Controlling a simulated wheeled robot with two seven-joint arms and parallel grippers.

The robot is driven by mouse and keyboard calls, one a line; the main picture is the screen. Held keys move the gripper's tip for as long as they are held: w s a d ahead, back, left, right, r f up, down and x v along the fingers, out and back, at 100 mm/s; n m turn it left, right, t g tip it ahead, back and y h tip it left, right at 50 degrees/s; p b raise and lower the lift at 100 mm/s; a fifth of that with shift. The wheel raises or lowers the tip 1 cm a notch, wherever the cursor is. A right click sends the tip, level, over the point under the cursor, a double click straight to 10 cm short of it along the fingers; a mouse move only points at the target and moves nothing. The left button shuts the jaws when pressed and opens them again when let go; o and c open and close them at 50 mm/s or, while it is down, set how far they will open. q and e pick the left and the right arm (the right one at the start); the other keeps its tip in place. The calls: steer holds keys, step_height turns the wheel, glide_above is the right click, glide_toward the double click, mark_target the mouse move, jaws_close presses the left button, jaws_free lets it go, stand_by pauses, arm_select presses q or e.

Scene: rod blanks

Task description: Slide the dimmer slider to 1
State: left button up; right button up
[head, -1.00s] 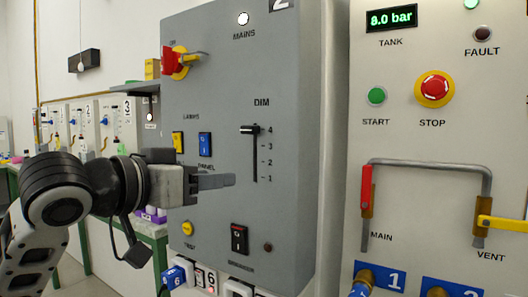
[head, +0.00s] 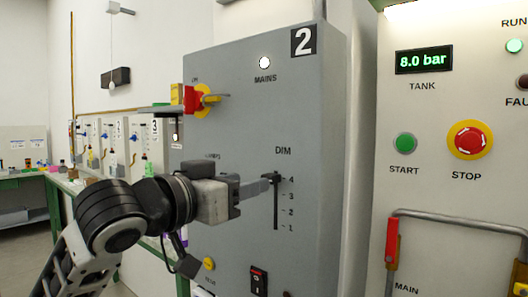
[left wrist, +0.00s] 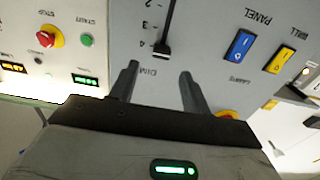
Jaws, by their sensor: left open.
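The dimmer slider is a black vertical slot under the label DIM, with marks from 4 at the top to 1 at the bottom. Its black knob (head: 273,176) sits at the top, by the 4. My left gripper (head: 262,186) is open, its fingertips at about the knob's height and just left of it. In the left wrist view, which is upside down, the knob (left wrist: 162,50) shows between and just beyond the two spread fingertips (left wrist: 159,70). It is not gripped. My right gripper is out of view.
The grey panel 2 (head: 325,130) also carries a red and yellow mains switch (head: 197,101) and a black rocker switch (head: 258,281). The left wrist view shows a blue switch (left wrist: 240,45) and a yellow switch (left wrist: 279,59). A tank panel with a red stop button (head: 469,140) stands right.

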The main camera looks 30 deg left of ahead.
mark_target(266, 176)
arm_select(q)
steer(key=w+p, duration=0.5)
steer(key=p, duration=0.1)
steer(key=shift+d, duration=0.15)
steer(key=shift+w, duration=0.65)
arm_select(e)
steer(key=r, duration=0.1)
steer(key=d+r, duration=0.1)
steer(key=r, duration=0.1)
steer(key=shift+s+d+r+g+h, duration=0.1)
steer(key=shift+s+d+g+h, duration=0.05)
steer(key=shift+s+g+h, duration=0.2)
